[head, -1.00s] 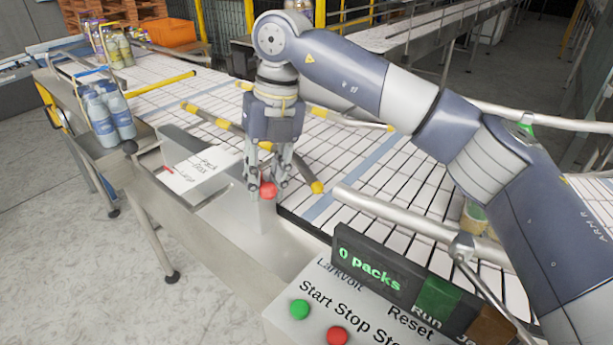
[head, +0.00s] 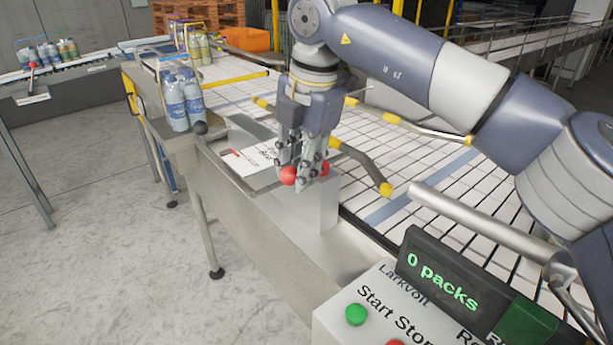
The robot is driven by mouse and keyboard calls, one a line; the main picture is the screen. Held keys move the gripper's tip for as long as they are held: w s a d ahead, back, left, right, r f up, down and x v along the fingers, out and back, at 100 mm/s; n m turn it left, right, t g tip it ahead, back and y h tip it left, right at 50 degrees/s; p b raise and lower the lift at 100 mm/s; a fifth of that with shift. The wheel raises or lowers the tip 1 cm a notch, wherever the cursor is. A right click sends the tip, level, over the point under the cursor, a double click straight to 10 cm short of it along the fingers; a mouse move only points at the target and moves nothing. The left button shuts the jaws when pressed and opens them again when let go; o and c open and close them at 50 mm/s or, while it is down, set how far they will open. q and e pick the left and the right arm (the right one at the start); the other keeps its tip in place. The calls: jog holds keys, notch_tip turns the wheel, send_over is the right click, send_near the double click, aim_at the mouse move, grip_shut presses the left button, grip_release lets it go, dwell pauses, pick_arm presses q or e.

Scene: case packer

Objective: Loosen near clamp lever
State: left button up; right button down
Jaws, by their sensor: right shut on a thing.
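The near clamp lever shows as red rounded parts (head: 288,176) at the top of a grey metal post (head: 318,206) on the machine's near edge. Red shows on both sides of my right gripper's fingers, and the middle is hidden behind them. My right gripper (head: 303,178) points down from above and is shut on the lever. A white card with printed text (head: 256,157) lies just left of the post, partly hidden by the gripper. My left gripper is not in view.
A control panel with a green button (head: 356,314) and a "0 packs" display (head: 442,282) stands at the front right. A yellow-tipped guide rail (head: 368,168) runs close behind the gripper. Bottles (head: 183,102) stand at the left. Floor at the lower left is clear.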

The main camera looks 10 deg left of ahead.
jog(key=shift+w+a+m+b, duration=0.35)
jog(key=shift+a+m, duration=0.3)
jog(key=shift+m, duration=0.65)
jog(key=shift+r, duration=0.1)
jog(key=c, duration=1.3)
grip_release()
jog(key=r, duration=0.4)
jog(key=s+d+r, duration=0.1)
jog(key=r, duration=0.6)
jog(key=shift+s+d+r, duration=0.2)
jog(key=shift+d+r, duration=0.1)
jog(key=shift+r, duration=0.05)
